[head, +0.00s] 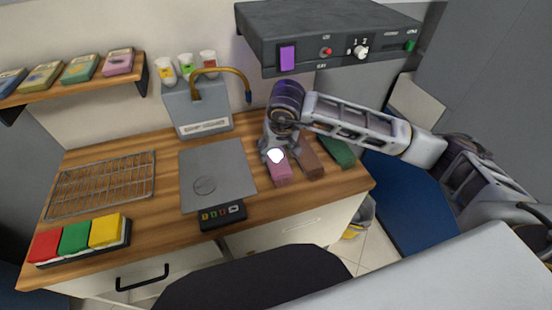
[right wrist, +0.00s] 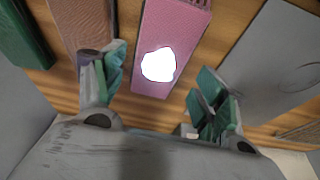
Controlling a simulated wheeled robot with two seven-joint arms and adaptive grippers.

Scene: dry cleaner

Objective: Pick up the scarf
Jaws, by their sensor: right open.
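A pink folded piece of cloth (head: 280,174), which may be the scarf, lies on the wooden counter to the right of a grey plate. A bright white patch covers part of its top. My right gripper (head: 279,151) is open above its far end. In the right wrist view the pink cloth (right wrist: 178,28) lies between the two spread fingers (right wrist: 160,78), with a gap on each side. A brown folded piece (head: 311,160) and a dark green one (head: 338,152) lie to its right. My left gripper is not in view.
The grey plate (head: 225,165) has a small black control box (head: 222,215) at its front. A wire rack (head: 100,184) and a tray of red, green and yellow blocks (head: 75,240) are at the left. A dark control unit (head: 325,35) overhangs the back.

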